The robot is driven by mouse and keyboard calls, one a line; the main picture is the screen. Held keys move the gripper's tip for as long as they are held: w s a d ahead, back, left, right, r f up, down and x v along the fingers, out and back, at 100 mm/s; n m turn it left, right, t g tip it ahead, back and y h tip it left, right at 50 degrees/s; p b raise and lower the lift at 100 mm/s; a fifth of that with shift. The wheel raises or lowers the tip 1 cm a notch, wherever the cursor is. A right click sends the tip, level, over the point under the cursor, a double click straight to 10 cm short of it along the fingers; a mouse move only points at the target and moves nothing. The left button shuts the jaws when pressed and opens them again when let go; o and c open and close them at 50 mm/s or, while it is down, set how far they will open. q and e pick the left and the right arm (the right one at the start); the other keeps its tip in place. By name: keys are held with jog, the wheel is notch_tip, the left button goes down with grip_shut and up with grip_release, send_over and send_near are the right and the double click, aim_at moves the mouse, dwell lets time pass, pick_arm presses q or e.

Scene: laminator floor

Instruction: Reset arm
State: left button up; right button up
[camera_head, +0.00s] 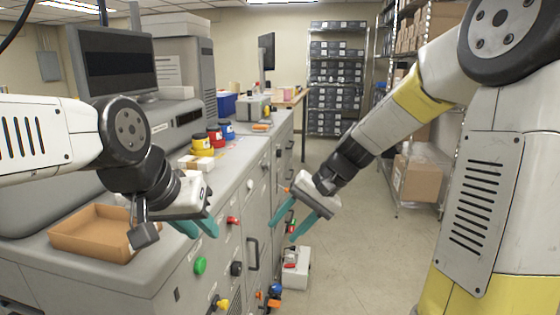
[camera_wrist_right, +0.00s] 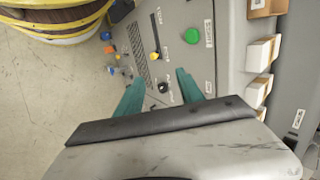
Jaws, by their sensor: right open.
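My left gripper (camera_head: 203,232) is in the head view, over the front edge of the grey machine (camera_head: 130,275). My right gripper (camera_head: 284,236) hangs in front of the machine's panel side, over the aisle. Its teal fingers are spread and empty. They also show in the right wrist view (camera_wrist_right: 160,80), in front of the panel with its knobs and a green button (camera_wrist_right: 192,36). Neither gripper is seen touching anything.
A brown tray (camera_head: 92,250) lies on the machine top, below my left arm. Yellow, red and blue tubs (camera_head: 202,145) stand further back. A green button (camera_head: 200,265) and several knobs stick out of the panel. A white-grey box (camera_head: 295,270) is on the floor. The aisle floor (camera_head: 370,240) is open.

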jog(key=s+d+r+n+t+h, duration=0.2)
jog(key=s+d+r+t+h, duration=0.3)
jog(key=s+d+r, duration=0.3)
jog(key=s+d, duration=0.4)
jog(key=s, duration=0.1)
jog(key=shift+d+r+t, duration=0.2)
jog(key=shift+t, duration=0.2)
